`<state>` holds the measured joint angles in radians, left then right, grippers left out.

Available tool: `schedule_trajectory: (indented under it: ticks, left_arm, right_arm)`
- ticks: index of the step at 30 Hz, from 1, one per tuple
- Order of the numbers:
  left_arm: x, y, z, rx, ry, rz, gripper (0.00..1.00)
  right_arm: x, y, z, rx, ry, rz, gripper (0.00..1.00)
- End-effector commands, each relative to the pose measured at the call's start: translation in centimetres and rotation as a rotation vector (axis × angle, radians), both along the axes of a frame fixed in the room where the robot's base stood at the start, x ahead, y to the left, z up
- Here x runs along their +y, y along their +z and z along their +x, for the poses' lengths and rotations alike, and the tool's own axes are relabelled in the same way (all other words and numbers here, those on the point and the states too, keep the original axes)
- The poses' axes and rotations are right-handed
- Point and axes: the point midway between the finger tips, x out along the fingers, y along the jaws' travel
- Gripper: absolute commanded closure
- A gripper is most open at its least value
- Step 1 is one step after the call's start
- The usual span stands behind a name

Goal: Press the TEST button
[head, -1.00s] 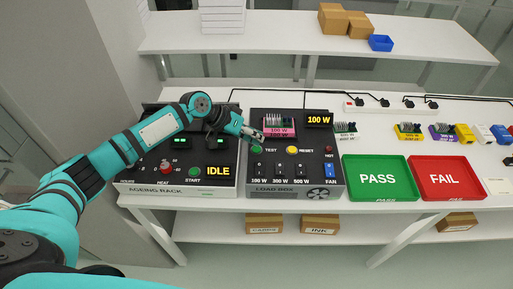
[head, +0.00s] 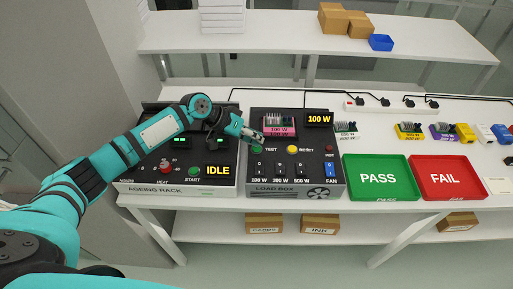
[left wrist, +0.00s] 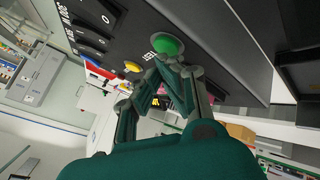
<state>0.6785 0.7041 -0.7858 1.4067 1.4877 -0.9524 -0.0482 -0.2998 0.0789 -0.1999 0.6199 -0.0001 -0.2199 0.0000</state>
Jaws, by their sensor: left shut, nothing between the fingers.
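The TEST button (head: 257,149) is a green round button on the dark top of the load box (head: 294,194), left of the yellow RESET button (head: 292,150). My left gripper (head: 259,138) is shut and empty, its fingertips just behind the TEST button in the head view. In the left wrist view the green button (left wrist: 166,44) shows just beyond the closed fingertips (left wrist: 172,62); I cannot tell whether they touch it. The load box display (head: 319,119) reads 100 W. A pink-labelled module (head: 280,131) sits at the back of the box. My right gripper is not in view.
The ageing rack (head: 135,188), showing IDLE, stands left of the load box under my left arm. A green PASS tray (head: 378,198) and a red FAIL tray (head: 449,196) lie to the right. Several modules and a power strip (head: 390,104) are behind the trays.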

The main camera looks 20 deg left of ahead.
Motion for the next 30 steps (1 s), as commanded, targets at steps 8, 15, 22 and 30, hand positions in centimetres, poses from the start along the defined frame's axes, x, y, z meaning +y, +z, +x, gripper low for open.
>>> schedule_trajectory:
  ticks: [8,15,22,30]
  left_arm:
    - [-0.01,0.03,0.01,0.0,0.0,0.0,1.0]
    - [-0.01,-0.22,0.0,0.0,0.0,0.0,1.0]
    - [0.0,-0.5,0.0,0.0,0.0,0.0,1.0]
    - [0.0,-0.86,-0.01,0.001,-0.001,0.0,1.0]
  right_arm:
    - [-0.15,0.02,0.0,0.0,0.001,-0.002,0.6]
    - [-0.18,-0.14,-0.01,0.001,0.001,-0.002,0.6]
    - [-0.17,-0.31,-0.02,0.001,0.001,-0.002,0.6]
    - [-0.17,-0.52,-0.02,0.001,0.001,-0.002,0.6]
